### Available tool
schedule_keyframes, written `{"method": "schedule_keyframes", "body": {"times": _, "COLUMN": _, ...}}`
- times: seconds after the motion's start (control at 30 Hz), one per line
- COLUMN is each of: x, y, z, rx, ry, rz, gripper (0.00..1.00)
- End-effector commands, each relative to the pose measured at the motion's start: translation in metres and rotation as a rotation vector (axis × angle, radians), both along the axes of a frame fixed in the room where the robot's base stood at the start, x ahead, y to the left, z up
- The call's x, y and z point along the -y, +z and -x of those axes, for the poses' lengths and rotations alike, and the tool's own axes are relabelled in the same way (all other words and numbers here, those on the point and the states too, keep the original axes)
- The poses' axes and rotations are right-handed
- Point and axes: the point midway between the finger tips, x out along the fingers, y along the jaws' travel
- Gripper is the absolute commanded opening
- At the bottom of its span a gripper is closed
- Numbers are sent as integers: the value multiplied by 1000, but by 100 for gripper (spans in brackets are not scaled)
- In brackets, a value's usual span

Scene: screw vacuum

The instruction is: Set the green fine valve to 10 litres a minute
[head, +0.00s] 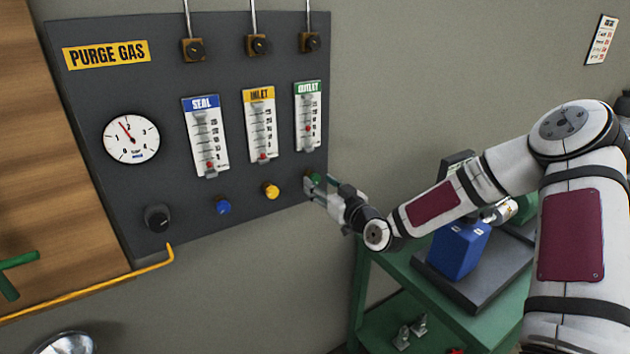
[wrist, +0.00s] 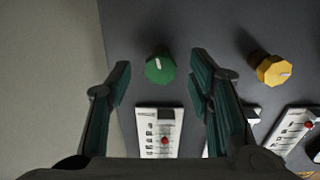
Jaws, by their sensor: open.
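The green fine valve (wrist: 160,67) is a small knob on the dark panel, under the outlet flowmeter (head: 308,116). In the head view the green knob (head: 314,179) is partly hidden by my gripper (head: 311,188). In the wrist view my gripper (wrist: 163,75) is open, with one finger to each side of the green knob and nothing held. Whether the fingertips reach around the knob in depth I cannot tell. The outlet flowmeter has a green label and a red float low in its tube; its exact reading is too small to tell.
The yellow knob (head: 271,190) and blue knob (head: 222,206) sit left of the green one in the head view. A pressure gauge (head: 131,138) and a black knob (head: 157,217) are further left. A green cart (head: 372,277) with a blue pump (head: 459,248) stands below my arm.

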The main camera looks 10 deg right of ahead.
Motion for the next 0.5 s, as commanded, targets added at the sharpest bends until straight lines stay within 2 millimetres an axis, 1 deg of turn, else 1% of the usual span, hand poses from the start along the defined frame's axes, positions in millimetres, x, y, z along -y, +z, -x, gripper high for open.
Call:
{"method": "schedule_keyframes", "body": {"times": 0.03, "x": -4, "y": 0, "z": -8, "rx": 1, "ry": 2, "rz": -1, "gripper": 47}}
{"method": "schedule_keyframes", "body": {"times": 0.1, "x": -6, "y": 0, "z": -16, "rx": 2, "ry": 1, "rz": -1, "gripper": 47}}
{"method": "schedule_keyframes", "body": {"times": 0.2, "x": -8, "y": 0, "z": -24, "rx": 0, "ry": 1, "rz": 0, "gripper": 47}}
{"method": "schedule_keyframes", "body": {"times": 0.33, "x": -10, "y": 0, "z": -29, "rx": -1, "ry": 1, "rz": 0, "gripper": 47}}
{"method": "schedule_keyframes", "body": {"times": 0.5, "x": -10, "y": 0, "z": -30, "rx": -1, "ry": 1, "rz": 0, "gripper": 47}}
